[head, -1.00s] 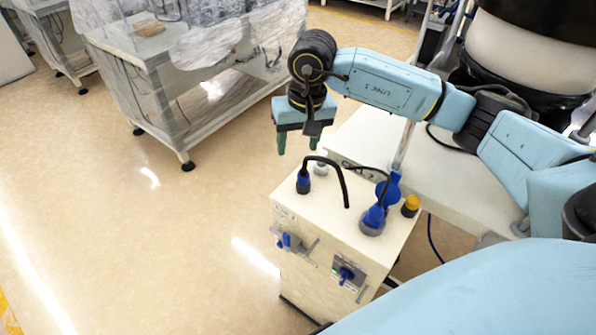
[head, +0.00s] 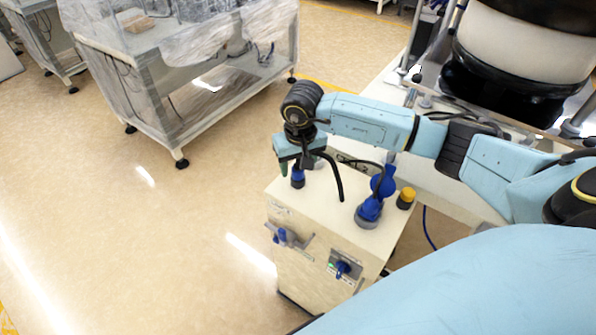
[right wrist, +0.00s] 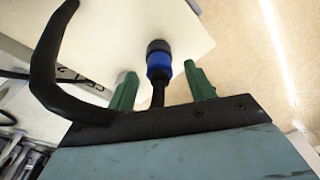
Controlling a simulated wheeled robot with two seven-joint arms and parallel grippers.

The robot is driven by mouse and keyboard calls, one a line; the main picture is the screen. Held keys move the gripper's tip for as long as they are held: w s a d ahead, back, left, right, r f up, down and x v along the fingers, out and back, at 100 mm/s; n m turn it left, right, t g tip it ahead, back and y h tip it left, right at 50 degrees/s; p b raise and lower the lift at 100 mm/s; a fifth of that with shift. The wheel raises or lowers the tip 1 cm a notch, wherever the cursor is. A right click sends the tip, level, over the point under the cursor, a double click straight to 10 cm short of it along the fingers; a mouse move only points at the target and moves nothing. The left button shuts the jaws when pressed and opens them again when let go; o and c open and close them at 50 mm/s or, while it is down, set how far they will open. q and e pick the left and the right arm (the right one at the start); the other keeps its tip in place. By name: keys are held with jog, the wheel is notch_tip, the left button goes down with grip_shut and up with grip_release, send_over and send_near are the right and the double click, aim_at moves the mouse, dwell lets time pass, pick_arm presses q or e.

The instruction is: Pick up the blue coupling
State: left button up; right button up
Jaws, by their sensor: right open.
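The blue coupling (head: 298,178) stands on the top of the cream cabinet (head: 335,205), near its back left corner. A black hose runs from it. In the right wrist view the blue coupling (right wrist: 159,64), with a black end, shows between the two green fingers, apart from both. My right gripper (head: 297,168) is open, pointing down just above and around the coupling's place; its body hides the coupling's upper part. The open fingers (right wrist: 160,92) also show in the right wrist view. My left gripper is not in view.
A blue fitting (head: 370,208) and a yellow-topped black knob (head: 406,197) stand on the cabinet's right side. The black hose (head: 338,182) arches beside my right gripper. A plastic-wrapped cart (head: 130,65) stands back left. Floor at left is clear.

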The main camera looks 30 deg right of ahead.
jog(key=shift+w+f, duration=0.1)
jog(key=shift+f, duration=0.45)
jog(key=c, duration=1.2)
